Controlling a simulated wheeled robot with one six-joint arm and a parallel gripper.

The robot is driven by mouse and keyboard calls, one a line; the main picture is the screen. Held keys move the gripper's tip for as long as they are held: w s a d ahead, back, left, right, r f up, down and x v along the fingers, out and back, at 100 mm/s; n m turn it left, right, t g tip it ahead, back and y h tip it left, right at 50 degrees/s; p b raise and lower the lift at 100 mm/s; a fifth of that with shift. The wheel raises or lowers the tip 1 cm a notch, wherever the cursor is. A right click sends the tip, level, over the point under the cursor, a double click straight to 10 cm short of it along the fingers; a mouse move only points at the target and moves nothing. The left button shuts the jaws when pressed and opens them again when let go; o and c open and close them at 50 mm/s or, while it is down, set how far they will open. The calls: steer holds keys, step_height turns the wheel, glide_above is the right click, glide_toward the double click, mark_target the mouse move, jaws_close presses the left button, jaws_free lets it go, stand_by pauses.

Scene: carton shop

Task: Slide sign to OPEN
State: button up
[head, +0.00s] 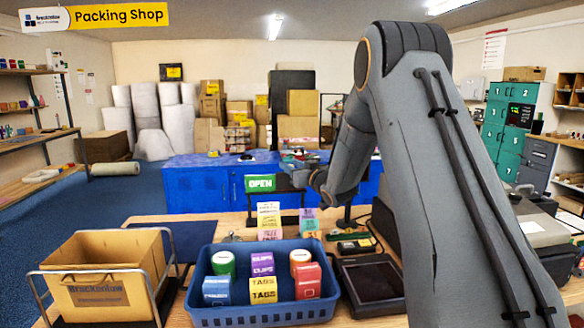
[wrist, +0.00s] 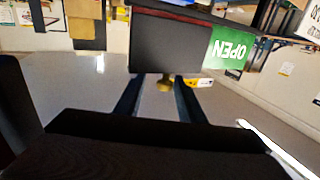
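The sign stands on the counter. Its green OPEN panel (head: 260,183) shows on the left in the head view and upside down on the right in the wrist view (wrist: 229,48). A dark sliding plate (wrist: 170,42) covers the part beside it, with a thin red strip along its edge. A small brass knob (wrist: 165,84) sits at the plate's edge. My gripper (head: 300,165) is at the sign's right part, which it mostly hides in the head view. In the wrist view its two fingers (wrist: 158,98) are apart, with the knob between or just beyond their tips; contact is unclear.
A blue crate (head: 262,315) with several coloured rolls and boxes stands in front of the sign. An open carton (head: 105,285) is at left. Coloured label stacks (head: 269,222), a dark screen device (head: 371,283) and a card reader (head: 356,246) are close below my arm.

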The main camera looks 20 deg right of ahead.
steer(key=shift+a, duration=0.1)
steer(key=b+v, duration=0.2)
steer(key=v, duration=0.6)
stand_by(0.4)
